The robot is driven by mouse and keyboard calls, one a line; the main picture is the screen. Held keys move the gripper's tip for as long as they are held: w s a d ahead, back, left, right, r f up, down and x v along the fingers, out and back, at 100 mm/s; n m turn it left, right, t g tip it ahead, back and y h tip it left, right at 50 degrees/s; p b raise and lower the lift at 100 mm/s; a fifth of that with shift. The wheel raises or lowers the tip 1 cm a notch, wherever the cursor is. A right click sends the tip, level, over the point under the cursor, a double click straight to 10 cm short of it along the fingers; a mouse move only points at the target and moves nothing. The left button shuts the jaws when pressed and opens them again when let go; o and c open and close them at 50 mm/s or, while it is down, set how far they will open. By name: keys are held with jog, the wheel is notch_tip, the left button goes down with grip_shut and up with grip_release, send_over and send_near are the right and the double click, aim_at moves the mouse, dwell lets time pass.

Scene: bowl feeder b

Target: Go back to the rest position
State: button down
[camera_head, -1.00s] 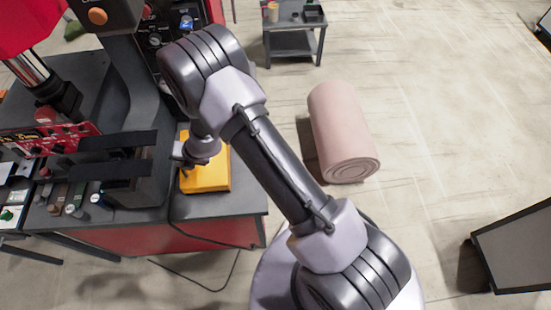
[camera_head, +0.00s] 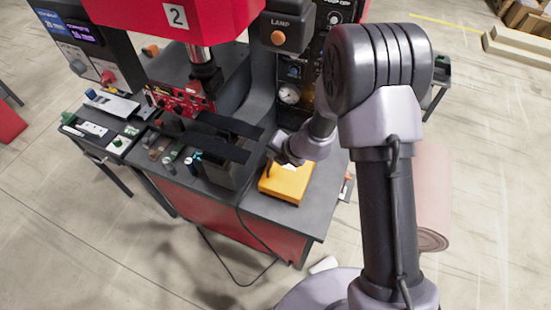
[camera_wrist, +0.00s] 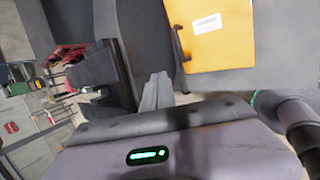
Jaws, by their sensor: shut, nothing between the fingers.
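My gripper (camera_head: 273,153) is at the end of my bent arm, above the bench and beside the yellow box. Part of it is hidden by my wrist in the head view. In the wrist view its fingers (camera_wrist: 157,92) are together with nothing between them. The yellow box (camera_head: 288,184) lies on the dark bench top; it also shows in the wrist view (camera_wrist: 205,42) with a white label and a dark handle or cable. I cannot tell whether the fingers touch anything.
A red machine (camera_head: 170,15) marked 2 stands over the bench (camera_head: 270,212). Dark flat bars (camera_head: 222,135) stick out beside my gripper. A side table (camera_head: 112,132) with small parts is at left. A pink roll (camera_head: 433,195) lies on the floor at right.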

jog(key=s+d+r+n+y+b, duration=0.15)
jog(key=s+r+n+b, duration=0.55)
jog(key=r+n+b, duration=0.8)
jog(key=s+d+f+n+h+b, duration=0.2)
jog(key=s+d+f+n+b, duration=0.2)
jog(key=s+n, duration=0.5)
jog(key=s+d+f+n+t+h+b, duration=0.1)
jog(key=s+d+f+n+b, duration=0.3)
jog(key=s+d+n, duration=0.5)
jog(key=n+h+b, duration=0.1)
jog(key=n, duration=0.2)
jog(key=shift+s+d+h, duration=0.25)
jog(key=shift+s+h, duration=0.1)
